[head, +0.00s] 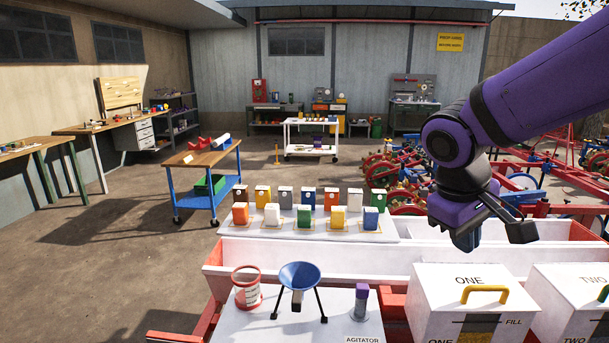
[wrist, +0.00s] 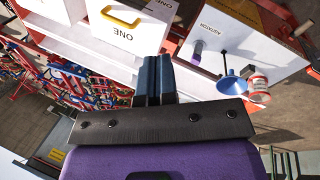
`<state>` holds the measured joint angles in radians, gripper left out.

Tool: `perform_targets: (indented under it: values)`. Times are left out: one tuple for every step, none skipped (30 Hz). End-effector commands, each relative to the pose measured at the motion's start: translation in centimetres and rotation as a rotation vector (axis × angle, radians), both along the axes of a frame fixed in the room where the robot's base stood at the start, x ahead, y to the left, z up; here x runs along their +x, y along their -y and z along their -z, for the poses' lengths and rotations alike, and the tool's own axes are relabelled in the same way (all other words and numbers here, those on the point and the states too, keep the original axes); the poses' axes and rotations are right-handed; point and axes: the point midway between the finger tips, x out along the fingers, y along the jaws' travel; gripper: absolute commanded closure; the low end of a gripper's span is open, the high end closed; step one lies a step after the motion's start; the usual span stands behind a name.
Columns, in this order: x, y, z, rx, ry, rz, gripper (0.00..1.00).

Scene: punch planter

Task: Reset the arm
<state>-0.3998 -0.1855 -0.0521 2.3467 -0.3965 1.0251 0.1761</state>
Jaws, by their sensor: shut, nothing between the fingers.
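My gripper (head: 466,240) hangs from my purple arm at the right of the head view, above the white trough and behind the box marked ONE (head: 468,305). In the wrist view my gripper (wrist: 153,65) shows its two dark blue fingers side by side, shut with nothing between them. The wrist view also shows the box marked ONE (wrist: 125,28) beyond the fingers, upside down. My gripper appears apart from everything around it.
A white stand holds a red-and-white cup (head: 247,290), a blue funnel (head: 300,277) on black legs and a purple-topped agitator (head: 361,300). A box marked TWO (head: 580,300) is at right. Several coloured canisters (head: 303,216) stand behind the trough (head: 330,256). Red farm machinery (head: 400,180) is beyond.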

Motion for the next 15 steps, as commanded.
perform_targets:
  values:
    - [-1.0,0.9,-0.9,0.037,0.027,0.032,1.00]
    - [-1.5,1.3,-1.3,0.059,0.041,0.048,1.00]
    - [-2.2,1.8,-1.8,0.088,0.061,0.068,1.00]
    - [-2.8,2.1,-2.1,0.109,0.076,0.082,1.00]
    - [-3.3,2.4,-2.5,0.130,0.092,0.098,1.00]
    - [-4.1,2.9,-2.9,0.156,0.114,0.118,1.00]
    - [-4.6,3.1,-3.2,0.175,0.129,0.132,1.00]
    - [-5.2,3.4,-3.6,0.195,0.146,0.146,1.00]
    - [-5.9,3.8,-3.9,0.220,0.172,0.165,1.00]
    - [-6.5,4.0,-4.2,0.240,0.189,0.179,1.00]
    - [-7.0,4.2,-4.5,0.257,0.208,0.192,1.00]
    - [-7.8,4.4,-4.8,0.280,0.234,0.209,1.00]
    - [-8.3,4.6,-5.0,0.297,0.253,0.221,1.00]
    - [-8.8,4.7,-5.2,0.312,0.271,0.232,1.00]
    - [-9.4,4.9,-5.5,0.332,0.297,0.246,1.00]
